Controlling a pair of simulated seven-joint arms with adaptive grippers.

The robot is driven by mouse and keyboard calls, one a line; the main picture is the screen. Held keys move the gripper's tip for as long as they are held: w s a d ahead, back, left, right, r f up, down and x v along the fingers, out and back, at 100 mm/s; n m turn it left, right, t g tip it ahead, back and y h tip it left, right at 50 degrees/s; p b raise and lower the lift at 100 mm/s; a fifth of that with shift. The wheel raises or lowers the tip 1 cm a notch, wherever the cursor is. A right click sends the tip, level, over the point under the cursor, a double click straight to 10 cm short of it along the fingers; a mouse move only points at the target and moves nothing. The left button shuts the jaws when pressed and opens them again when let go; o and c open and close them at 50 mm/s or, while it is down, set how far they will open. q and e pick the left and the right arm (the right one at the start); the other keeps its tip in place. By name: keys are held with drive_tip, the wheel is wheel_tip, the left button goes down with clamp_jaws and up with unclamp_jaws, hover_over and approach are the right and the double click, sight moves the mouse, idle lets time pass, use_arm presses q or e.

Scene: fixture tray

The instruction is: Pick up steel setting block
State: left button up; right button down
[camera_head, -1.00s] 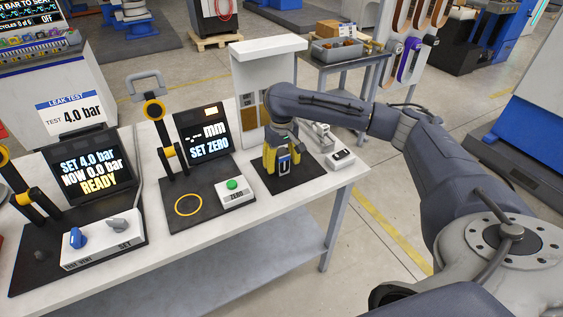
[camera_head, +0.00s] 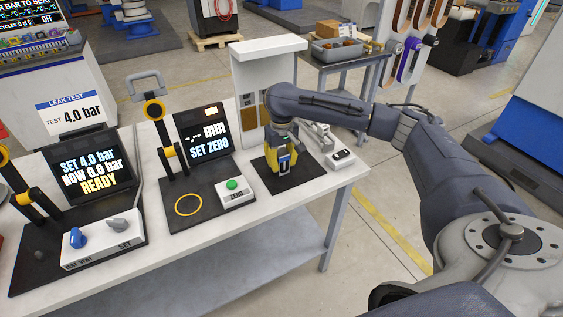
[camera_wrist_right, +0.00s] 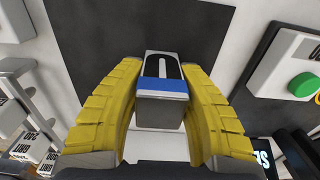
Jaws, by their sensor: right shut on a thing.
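The steel setting block (camera_wrist_right: 161,112) is a grey block with a blue band and a dark slot mark on its upper part. It sits between the two yellow fingers of my right gripper (camera_wrist_right: 162,85) in the right wrist view, and the fingers are shut on it. In the head view my right gripper (camera_head: 283,163) points down over the dark mat (camera_head: 262,181), with the block (camera_head: 284,167) partly hidden between its fingers. I cannot tell whether the block touches the mat. My left gripper is not in view.
A height gauge stand with a "SET ZERO" screen (camera_head: 209,146) and a green ZERO button (camera_head: 232,184) is left of the mat. A pressure station with knobs (camera_head: 100,239) is farther left. A white upright panel (camera_head: 259,70) stands behind; small metal parts (camera_head: 318,135) lie to the right.

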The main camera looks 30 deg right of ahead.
wheel_tip(320, 180, up, 20)
idle(1.1)
idle(0.5)
